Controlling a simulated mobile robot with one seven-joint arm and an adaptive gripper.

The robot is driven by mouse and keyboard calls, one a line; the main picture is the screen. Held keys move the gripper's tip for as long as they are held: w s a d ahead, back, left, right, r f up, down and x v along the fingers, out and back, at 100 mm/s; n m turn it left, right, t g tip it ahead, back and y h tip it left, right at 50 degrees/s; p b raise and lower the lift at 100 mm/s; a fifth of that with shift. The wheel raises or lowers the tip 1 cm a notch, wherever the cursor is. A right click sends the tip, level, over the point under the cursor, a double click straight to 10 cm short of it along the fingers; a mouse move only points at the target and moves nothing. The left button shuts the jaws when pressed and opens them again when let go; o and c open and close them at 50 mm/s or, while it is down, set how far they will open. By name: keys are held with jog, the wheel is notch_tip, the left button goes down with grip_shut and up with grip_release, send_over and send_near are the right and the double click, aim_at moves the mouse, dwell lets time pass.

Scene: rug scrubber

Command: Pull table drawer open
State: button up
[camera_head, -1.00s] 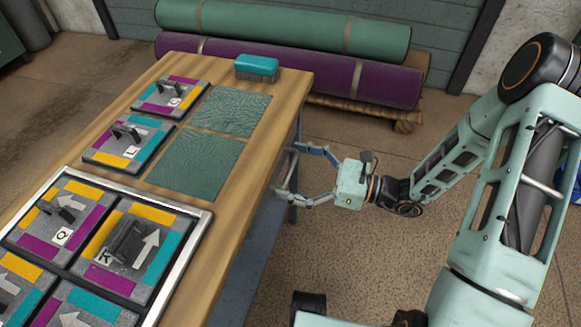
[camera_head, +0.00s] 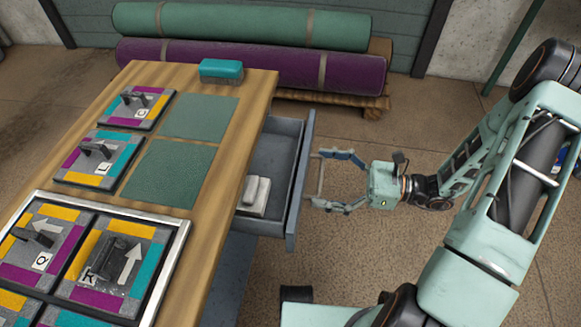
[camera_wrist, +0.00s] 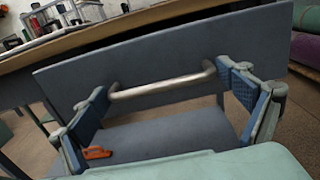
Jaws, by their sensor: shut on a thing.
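The table drawer (camera_head: 301,178) is pulled out from the table's (camera_head: 205,215) right side, and its interior shows in the head view. A pale grey-white object (camera_head: 252,205) lies inside it near the front. My gripper (camera_head: 322,180) is at the drawer front, its two fingers at the ends of the metal handle. In the wrist view the bar handle (camera_wrist: 160,87) spans between the blue finger pads of my gripper (camera_wrist: 165,91), which is shut on it. The drawer's grey front panel (camera_wrist: 150,55) stands behind the handle.
On the tabletop are a teal brush-like block (camera_head: 221,72), two green squares (camera_head: 168,172) and several colored tiles in and beside a metal-rimmed tray (camera_head: 178,250). Rolled rugs (camera_head: 250,65) lie behind the table. Floor right of the drawer is open.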

jog(key=d, duration=0.9)
jog(key=shift+s+d, duration=0.3)
jog(key=o, duration=1.4)
jog(key=d, duration=0.8)
jog(key=s+d, duration=0.1)
jog(key=d, duration=0.3)
